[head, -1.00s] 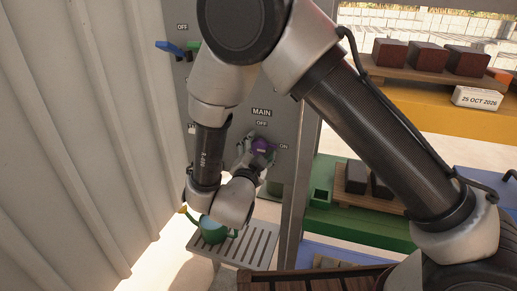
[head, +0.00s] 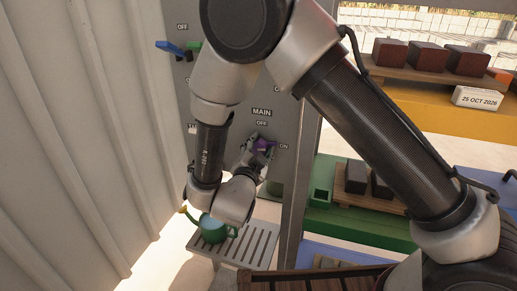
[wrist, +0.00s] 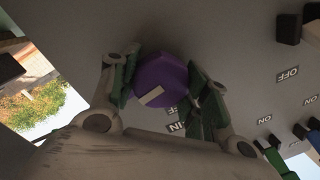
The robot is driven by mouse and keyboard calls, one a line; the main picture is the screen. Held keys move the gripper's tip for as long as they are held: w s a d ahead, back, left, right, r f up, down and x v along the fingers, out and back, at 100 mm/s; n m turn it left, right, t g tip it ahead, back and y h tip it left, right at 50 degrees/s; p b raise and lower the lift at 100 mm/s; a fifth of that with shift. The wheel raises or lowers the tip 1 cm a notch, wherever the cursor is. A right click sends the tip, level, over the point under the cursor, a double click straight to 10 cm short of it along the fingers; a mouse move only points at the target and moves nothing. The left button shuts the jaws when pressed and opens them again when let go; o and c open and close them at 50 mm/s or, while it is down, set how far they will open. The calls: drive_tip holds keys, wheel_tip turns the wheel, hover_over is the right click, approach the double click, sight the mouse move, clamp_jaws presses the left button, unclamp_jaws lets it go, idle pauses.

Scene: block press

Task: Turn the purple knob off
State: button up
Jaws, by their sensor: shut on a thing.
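The purple knob (head: 264,145) is on the grey panel under the MAIN label, with OFF marked above it and ON to its right. In the wrist view the knob (wrist: 160,75) is round with a white pointer mark on its lower face. My gripper (head: 257,147) is at the knob. In the wrist view its green-padded fingers (wrist: 160,88) are closed on the knob's left and right sides. Part of a label shows below the knob, partly hidden by the gripper. In the head view the fingers cover part of the knob.
Blue (head: 171,47) and green (head: 194,46) levers sit higher on the panel (head: 287,170). A teal watering can (head: 214,230) stands on a slatted shelf (head: 261,247) below. A corrugated wall (head: 75,130) is at left. Shelves with dark blocks (head: 390,54) are at right.

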drive_tip(key=n, duration=0.3)
drive_tip(key=shift+r+n, duration=0.1)
drive_tip(key=shift+n, duration=0.2)
drive_tip(key=n, duration=0.4)
drive_tip(key=shift+g, duration=0.4)
drive_tip(key=n, duration=0.4)
drive_tip(key=shift+n+h, duration=0.3)
drive_tip(key=shift+h, duration=0.1)
drive_tip(key=n, duration=0.3)
drive_tip(key=shift+a+g+h, duration=0.1)
drive_tip(key=shift+g+h, duration=0.2)
drive_tip(key=shift+g, duration=0.1)
drive_tip(key=shift+o, duration=0.3)
drive_tip(key=shift+w+n, duration=0.1)
drive_tip(key=shift+n, duration=0.3)
drive_tip(key=shift+a+r, duration=0.1)
drive_tip(key=o, duration=1)
drive_tip(key=shift+c, duration=0.2)
